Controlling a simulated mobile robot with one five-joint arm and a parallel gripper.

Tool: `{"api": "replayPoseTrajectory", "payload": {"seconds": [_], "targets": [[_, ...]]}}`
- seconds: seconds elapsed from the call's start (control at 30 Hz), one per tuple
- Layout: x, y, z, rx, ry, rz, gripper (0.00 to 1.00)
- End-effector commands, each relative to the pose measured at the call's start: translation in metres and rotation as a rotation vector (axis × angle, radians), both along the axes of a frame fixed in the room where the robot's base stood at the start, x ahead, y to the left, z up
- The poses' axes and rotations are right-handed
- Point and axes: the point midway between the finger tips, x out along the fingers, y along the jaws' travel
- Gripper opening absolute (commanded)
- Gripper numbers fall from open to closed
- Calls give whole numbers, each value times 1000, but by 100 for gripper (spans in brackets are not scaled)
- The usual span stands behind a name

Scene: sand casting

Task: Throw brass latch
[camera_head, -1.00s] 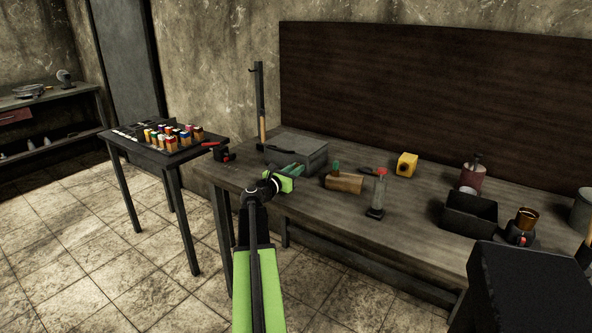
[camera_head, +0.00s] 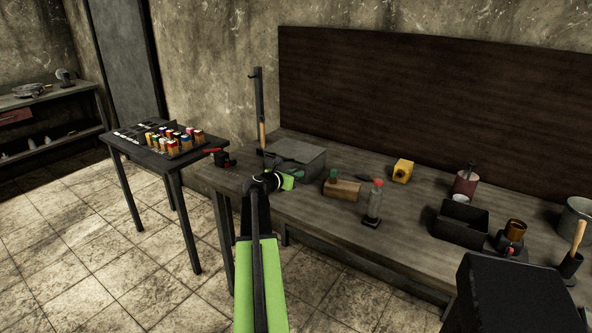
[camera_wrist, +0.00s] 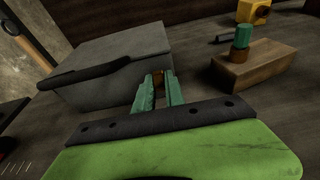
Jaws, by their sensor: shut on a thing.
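A grey lidded box (camera_head: 305,160) stands on the workbench toward its left end, and it fills the upper left of the wrist view (camera_wrist: 110,62). A dark strip lies along its top edge. My gripper (camera_wrist: 158,82), with two green fingers, is at the box's front right side. Its fingers are shut on a small brownish piece, the brass latch (camera_wrist: 158,75), which shows between the fingertips. Most of the latch is hidden by the fingers.
A wooden block with a green knob (camera_head: 342,190) and a red-topped bottle (camera_head: 375,203) stand right of the box. A yellow block (camera_head: 402,171) and a black bin (camera_head: 461,222) are farther right. A side table (camera_head: 190,157) is at left.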

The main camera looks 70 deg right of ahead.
Motion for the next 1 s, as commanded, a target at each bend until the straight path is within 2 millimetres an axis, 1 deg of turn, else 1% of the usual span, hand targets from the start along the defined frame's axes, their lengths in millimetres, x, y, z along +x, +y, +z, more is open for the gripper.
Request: {"api": "replayPoseTrajectory", "payload": {"seconds": [0.2,0.23,0.37,0.63,0.73,0.77,0.87,1.0], "targets": [[-1,-1,0,-3,3,-1,0],[-1,-1,0,-3,3,-1,18],[-1,0,0,-3,3,0,35],[0,0,0,-3,2,0,36],[1,5,2,-2,2,1,36],[2,9,3,-2,2,1,36],[6,28,10,-2,3,4,36],[15,66,21,-3,2,4,36]]}}
